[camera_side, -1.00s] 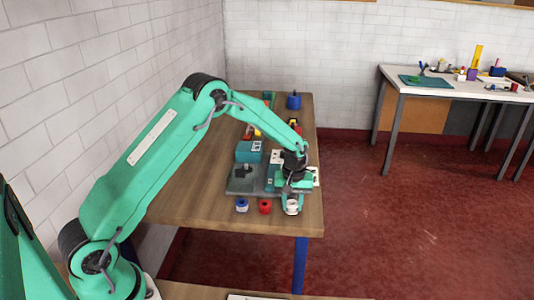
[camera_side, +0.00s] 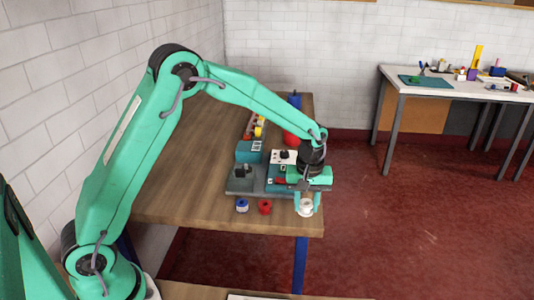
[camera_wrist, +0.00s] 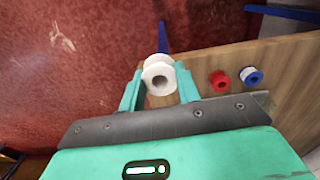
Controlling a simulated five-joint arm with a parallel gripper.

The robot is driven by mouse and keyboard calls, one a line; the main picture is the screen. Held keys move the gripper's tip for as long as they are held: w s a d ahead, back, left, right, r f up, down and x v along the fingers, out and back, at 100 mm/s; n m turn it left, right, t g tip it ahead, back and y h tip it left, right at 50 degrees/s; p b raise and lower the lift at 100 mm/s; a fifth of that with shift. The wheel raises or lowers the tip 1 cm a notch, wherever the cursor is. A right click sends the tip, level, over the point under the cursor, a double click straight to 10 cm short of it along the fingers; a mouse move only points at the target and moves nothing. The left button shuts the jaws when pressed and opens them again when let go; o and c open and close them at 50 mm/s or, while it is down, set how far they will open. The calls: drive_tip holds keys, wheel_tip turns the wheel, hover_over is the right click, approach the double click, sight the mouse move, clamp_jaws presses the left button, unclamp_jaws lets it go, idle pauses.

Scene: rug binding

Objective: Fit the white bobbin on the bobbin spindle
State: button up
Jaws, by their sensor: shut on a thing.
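My gripper (camera_side: 306,205) points down near the right front edge of the wooden table. Its teal fingers are shut on the white bobbin (camera_side: 306,208). In the wrist view the white bobbin (camera_wrist: 159,82) sits between the fingertips (camera_wrist: 159,88), with its hole facing the camera. The bobbin appears raised off the table. A grey machine base (camera_side: 238,187) with a dark upright part (camera_side: 243,171) stands to the left of my gripper. I cannot tell for certain which part is the bobbin spindle; my gripper covers part of the machine.
A blue-and-white bobbin (camera_side: 242,205) and a red bobbin (camera_side: 265,206) stand left of my gripper at the table's front. A teal box (camera_side: 249,151), a red round thing (camera_side: 291,139) and a blue thing (camera_side: 295,101) are farther back. The table's left side is clear.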

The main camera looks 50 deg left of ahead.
drive_tip(key=shift+s+d+r, duration=0.15)
drive_tip(key=shift+d, duration=0.1)
drive_tip(key=shift+a, duration=0.1)
idle(0.4)
drive_tip(key=w+a, duration=0.6)
drive_tip(key=a, duration=0.5)
drive_tip(key=w+a, duration=0.1)
drive_tip(key=a, duration=2.5)
drive_tip(key=shift+a, duration=0.4)
drive_tip(key=shift+w+r, duration=0.1)
drive_tip(key=shift+f, duration=2.9)
